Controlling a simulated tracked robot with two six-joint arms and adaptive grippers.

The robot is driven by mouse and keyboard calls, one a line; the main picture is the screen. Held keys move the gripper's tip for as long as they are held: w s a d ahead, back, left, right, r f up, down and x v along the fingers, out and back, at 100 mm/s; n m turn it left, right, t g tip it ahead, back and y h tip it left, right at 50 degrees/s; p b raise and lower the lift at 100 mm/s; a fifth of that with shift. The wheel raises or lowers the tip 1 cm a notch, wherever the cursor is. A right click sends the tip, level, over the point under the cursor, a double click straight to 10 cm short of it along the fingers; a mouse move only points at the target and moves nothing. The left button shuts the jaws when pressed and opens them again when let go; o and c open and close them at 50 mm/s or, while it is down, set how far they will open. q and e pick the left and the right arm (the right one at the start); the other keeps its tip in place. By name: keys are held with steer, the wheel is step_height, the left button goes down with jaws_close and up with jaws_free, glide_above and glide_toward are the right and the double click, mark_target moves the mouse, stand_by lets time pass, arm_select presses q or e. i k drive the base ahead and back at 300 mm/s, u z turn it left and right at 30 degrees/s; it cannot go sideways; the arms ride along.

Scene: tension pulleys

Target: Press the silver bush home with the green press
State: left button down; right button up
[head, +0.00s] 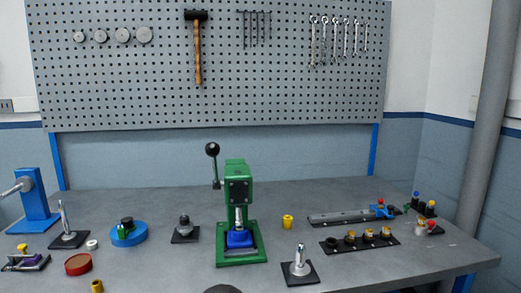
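The green press (236,195) stands upright in the middle of the workbench. Its lever with a black ball knob (212,149) points up on the left side. A blue block (239,239) sits on the press base under the silver ram. A silver part shows between the ram and the block, but I cannot tell whether it is the ram's end or the silver bush. A silver upright part (299,262) stands on a black square plate at the front, right of the press. Neither of my grippers is in view.
A black stand (185,229) and a blue disc (128,235) are left of the press. A yellow bush (287,222) stands right of it. A black strip (360,241) with several yellow-topped parts lies farther right. A blue fixture (35,202) stands far left.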

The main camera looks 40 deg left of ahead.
mark_target(213, 149)
steer(key=z, duration=0.1)
steer(key=k, duration=1.35)
steer(key=u, duration=0.95)
steer(key=i, duration=0.8)
steer(key=u, duration=0.15)
